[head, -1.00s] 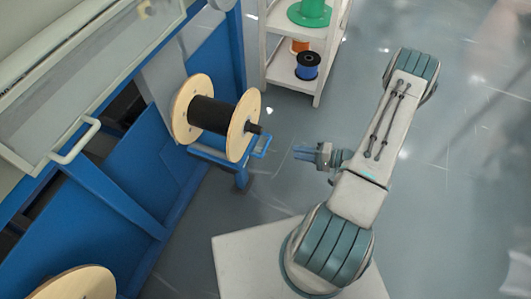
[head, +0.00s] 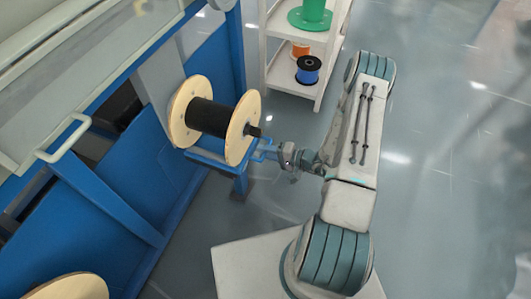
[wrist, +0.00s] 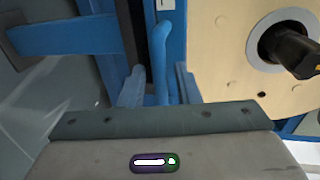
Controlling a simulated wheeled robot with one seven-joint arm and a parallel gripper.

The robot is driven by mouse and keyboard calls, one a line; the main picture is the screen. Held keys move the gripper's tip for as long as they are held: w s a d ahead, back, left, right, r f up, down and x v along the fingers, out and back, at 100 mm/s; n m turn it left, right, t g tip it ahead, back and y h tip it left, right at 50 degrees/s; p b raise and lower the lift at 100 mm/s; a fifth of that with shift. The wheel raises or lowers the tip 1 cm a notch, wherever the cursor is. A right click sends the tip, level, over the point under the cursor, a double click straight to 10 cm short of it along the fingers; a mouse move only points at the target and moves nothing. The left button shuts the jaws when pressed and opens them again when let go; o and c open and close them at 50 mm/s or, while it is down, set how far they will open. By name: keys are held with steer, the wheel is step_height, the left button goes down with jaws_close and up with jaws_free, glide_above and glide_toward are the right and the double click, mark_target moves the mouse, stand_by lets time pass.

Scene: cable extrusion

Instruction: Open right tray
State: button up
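The right tray (head: 203,158) is a blue frame under a wooden spool (head: 240,130) wound with black cable, on the side of the blue machine. A blue handle sticks out at the tray's right end; in the wrist view this handle (wrist: 161,55) stands upright near the middle. My gripper (head: 272,152) is at the handle in the head view. In the wrist view its fingers (wrist: 160,88) show on either side of the handle, with gaps between. It looks open, and the handle's lower end is hidden behind the gripper body.
A white shelf rack (head: 290,75) with a green spool (head: 311,15) and a blue spool (head: 308,69) stands behind. Another wooden spool (head: 70,287) is at lower left. A white handle (head: 65,140) is on the machine cover. Floor on the right is clear.

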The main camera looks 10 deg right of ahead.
steer(key=shift+w+a, duration=0.1)
jaws_close()
steer(key=f+b+v, duration=0.1)
steer(key=f+v, duration=0.1)
steer(key=v, duration=1)
steer(key=d+f+b+v, duration=0.1)
steer(key=f+b+v, duration=0.1)
steer(key=v, duration=1.1)
steer(key=shift+s+d+f, duration=0.25)
steer(key=shift+s+f, duration=0.3)
steer(key=shift+f, duration=0.1)
jaws_free()
